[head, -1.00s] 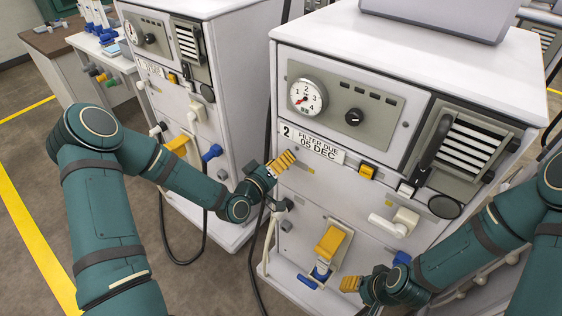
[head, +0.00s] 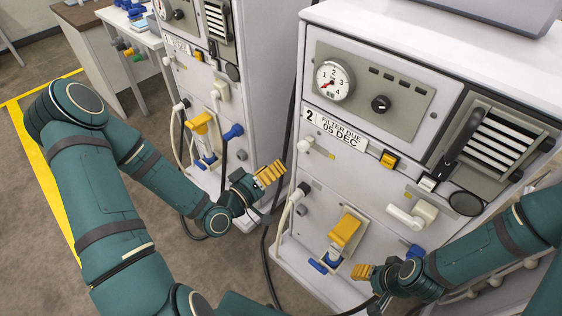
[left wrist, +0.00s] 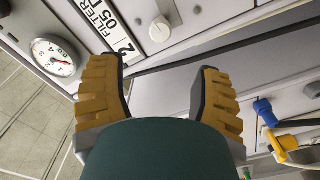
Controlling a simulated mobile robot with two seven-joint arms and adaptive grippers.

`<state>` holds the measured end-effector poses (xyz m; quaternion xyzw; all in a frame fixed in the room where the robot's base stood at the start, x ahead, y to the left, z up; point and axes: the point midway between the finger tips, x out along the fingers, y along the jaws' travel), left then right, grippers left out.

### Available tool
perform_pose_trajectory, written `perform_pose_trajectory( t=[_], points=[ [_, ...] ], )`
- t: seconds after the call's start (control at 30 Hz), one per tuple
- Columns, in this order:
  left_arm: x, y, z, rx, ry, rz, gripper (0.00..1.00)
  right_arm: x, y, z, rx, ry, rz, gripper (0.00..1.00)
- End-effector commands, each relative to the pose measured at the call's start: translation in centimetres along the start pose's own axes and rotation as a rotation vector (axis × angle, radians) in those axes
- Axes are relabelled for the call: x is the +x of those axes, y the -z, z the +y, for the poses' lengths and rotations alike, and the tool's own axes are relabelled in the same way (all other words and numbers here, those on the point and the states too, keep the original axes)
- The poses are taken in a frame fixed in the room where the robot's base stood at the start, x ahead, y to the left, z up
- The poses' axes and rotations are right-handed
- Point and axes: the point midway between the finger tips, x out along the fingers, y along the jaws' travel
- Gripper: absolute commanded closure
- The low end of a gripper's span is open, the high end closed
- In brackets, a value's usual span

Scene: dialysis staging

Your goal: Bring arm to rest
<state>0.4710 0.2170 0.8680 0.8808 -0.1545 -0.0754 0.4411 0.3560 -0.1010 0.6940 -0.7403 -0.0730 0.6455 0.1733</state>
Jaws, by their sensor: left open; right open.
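My left gripper (head: 270,172), with yellow ridged fingers, is in the head view in front of the gap between the two machines. It is open and empty, with clear space between its fingers in the left wrist view (left wrist: 158,85). My right gripper (head: 362,272) is low in front of the machine labelled 2 (head: 283,240), just right of and below a yellow lever (head: 345,230). Its fingers look empty. I cannot tell whether they touch the machine.
Another white machine (head: 250,100) stands to the left, with a yellow lever (head: 200,122) and blue connector (head: 233,131). Dark hoses hang between the machines. A side table (head: 150,42) stands at the back left. Open floor (head: 30,220) lies at the left, with a yellow line.

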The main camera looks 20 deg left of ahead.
Motion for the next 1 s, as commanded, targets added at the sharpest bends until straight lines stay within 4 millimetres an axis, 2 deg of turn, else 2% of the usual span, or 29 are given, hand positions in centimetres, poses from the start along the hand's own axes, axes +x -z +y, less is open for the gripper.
perform_pose_trajectory(
  t=[0.53,0.63,0.77,0.87,1.0],
  points=[
    [-0.2,0.0,0.0,-0.001,0.0,-0.001,0.35,0.0,0.0,0.0,0.0,0.0,0.0,0.5],
    [0.1,-0.8,-0.2,0.004,0.02,-0.029,0.35,0.0,0.0,0.0,0.0,0.0,0.0,0.5],
    [1.0,-4.4,-1.3,0.029,0.111,-0.168,0.35,0.0,0.0,0.0,0.0,0.0,0.0,0.5],
    [1.1,-8.8,-2.7,0.066,0.228,-0.349,0.35,0.0,0.0,0.0,0.0,0.0,0.0,0.5],
    [-0.5,-14.8,-4.4,0.119,0.399,-0.626,0.35,0.0,0.0,0.0,0.0,0.0,0.0,0.5]
  ],
)
